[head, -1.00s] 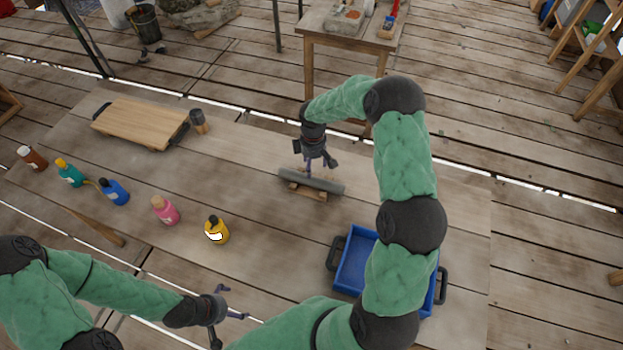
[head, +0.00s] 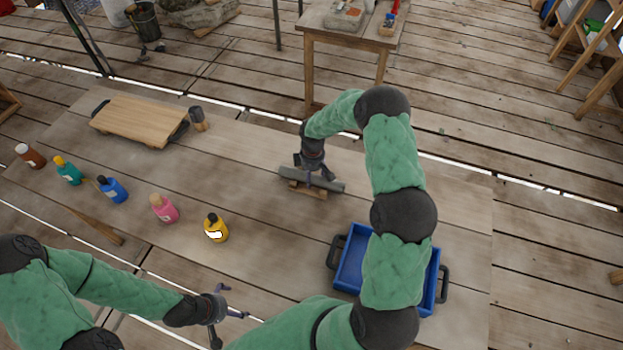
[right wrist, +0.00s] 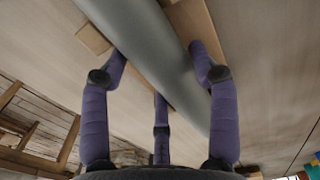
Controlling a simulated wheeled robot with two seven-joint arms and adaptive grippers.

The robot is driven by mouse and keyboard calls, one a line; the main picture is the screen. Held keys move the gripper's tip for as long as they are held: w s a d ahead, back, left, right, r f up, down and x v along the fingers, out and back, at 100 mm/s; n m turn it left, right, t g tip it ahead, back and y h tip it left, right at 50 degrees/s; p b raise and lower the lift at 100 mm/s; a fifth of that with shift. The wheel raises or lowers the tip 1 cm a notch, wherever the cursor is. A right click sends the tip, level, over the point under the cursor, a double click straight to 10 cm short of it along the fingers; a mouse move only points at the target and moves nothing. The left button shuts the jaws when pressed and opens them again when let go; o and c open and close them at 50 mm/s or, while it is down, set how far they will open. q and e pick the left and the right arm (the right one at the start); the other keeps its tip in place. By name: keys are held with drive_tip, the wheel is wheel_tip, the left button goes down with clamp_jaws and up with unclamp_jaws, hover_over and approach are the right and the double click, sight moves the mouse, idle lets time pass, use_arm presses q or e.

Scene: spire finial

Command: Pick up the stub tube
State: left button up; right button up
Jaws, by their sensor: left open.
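The stub tube (head: 298,176), a grey cylinder, lies across a small wooden rest (head: 311,192) on the table. My right gripper (head: 317,174) is over the tube, pointing down. In the right wrist view, the tube (right wrist: 150,40) passes between the fingers of my right gripper (right wrist: 162,65), one on each side with the tips close to its sides. I cannot tell whether they press on it. The third finger reaches under the near part of the tube in the picture. My left gripper (head: 230,325) is open and empty at the table's front edge, far from the tube.
A blue tray (head: 350,265) with dark handles stands at the right, partly behind my right arm. Several bottles, including a yellow one (head: 216,229), stand at the left. A wooden board (head: 140,118) and a dark cup (head: 198,119) are at the back left. The table between is clear.

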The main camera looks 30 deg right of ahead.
drive_tip(key=c, duration=0.7)
drive_tip(key=shift+c, duration=0.2)
